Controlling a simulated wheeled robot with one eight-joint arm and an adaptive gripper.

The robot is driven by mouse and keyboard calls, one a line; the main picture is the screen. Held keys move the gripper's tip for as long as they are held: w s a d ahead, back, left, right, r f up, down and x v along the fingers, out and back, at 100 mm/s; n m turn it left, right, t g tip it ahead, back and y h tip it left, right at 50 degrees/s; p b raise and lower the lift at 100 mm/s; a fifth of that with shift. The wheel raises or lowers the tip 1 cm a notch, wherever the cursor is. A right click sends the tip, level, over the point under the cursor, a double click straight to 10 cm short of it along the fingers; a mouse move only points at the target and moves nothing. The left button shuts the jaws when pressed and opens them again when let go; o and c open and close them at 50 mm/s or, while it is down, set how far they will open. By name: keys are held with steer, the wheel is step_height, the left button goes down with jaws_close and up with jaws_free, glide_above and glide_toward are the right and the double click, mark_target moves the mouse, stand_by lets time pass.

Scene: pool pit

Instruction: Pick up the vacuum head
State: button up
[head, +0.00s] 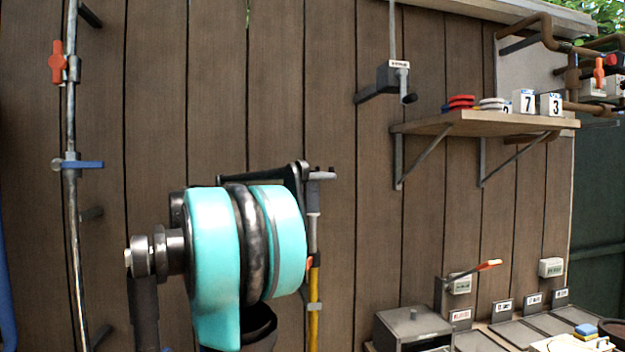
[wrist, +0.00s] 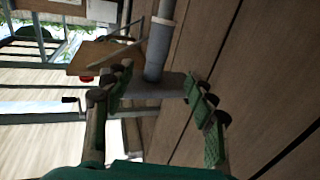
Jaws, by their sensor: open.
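The vacuum head appears to be the grey T-shaped piece (head: 320,176) at the top of an upright pole (head: 314,285) with a yellow lower part, in front of the plank wall. In the wrist view its grey crossbar (wrist: 155,88) and thick round neck (wrist: 160,48) show between my fingers. My gripper (wrist: 158,77) is open, with green-padded fingers on either side of the crossbar. I cannot tell whether they touch it. In the head view my teal arm fills the centre, and the dark gripper (head: 303,172) is at the head, partly hidden.
A wooden shelf (head: 470,124) with number blocks and coloured discs is on the wall to the right. A crank box (head: 392,77) hangs above. A vertical pipe (head: 70,200) with red and blue valves stands left. A grey box (head: 412,327) and labelled panels sit lower right.

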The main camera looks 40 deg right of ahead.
mark_target(308, 198)
steer(key=shift+s+d+f, duration=0.1)
steer(key=shift+s+d, duration=0.35)
steer(key=shift+d, duration=1.5)
steer(key=shift+s+d, duration=0.45)
steer(key=shift+d, duration=1.5)
steer(key=shift+s+d+f, duration=0.1)
steer(key=shift+s+d, duration=0.35)
steer(key=shift+d, duration=1.5)
jaws_close()
